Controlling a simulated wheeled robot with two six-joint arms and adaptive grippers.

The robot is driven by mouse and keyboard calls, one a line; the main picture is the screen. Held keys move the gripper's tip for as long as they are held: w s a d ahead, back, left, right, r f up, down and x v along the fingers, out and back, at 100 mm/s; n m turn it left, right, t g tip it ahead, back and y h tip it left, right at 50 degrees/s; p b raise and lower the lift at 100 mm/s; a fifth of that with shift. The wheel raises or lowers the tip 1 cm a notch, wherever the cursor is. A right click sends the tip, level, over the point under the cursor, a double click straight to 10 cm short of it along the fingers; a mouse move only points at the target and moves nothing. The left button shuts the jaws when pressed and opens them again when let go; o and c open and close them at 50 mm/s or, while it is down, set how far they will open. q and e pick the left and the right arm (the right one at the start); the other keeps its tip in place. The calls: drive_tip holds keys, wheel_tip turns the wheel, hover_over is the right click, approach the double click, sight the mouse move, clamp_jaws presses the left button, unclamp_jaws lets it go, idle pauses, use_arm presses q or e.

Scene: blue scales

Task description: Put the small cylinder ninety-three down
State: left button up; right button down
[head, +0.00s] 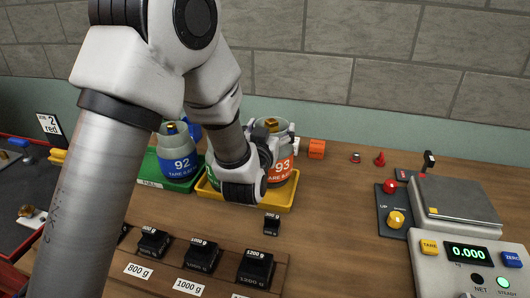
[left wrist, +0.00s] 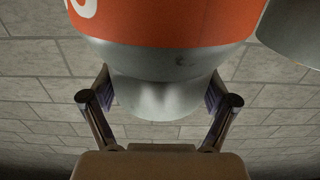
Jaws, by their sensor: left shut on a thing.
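The small cylinder 93 (head: 284,170) has an orange band and a grey top, and stands upright at the yellow tray (head: 285,206). I cannot tell whether its base touches the tray. My left gripper (head: 270,140) is shut on its upper part, and the arm hides its left side. In the left wrist view, the orange band of cylinder 93 (left wrist: 170,22) fills the top, and its grey narrow end sits between the fingers of my left gripper (left wrist: 160,100). My right gripper is not in view.
Blue-banded cylinder 92 (head: 178,163) stands at the green tray (head: 150,172) on the left. Black weights, one marked 1200 g (head: 256,268), sit in front. A scale (head: 455,203) reading 0.000 is on the right.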

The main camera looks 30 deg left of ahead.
use_arm(q)
wheel_tip(320, 180, down, 4)
drive_tip(key=shift+r, duration=0.2)
drive_tip(key=shift+f, duration=0.55)
drive_tip(key=o, duration=1.6)
drive_tip(key=shift+s, duration=0.1)
drive_tip(key=b+v, duration=0.1)
drive_tip(key=v, duration=0.6)
drive_tip(key=shift+s+b, duration=0.2)
drive_tip(key=shift+b, duration=0.2)
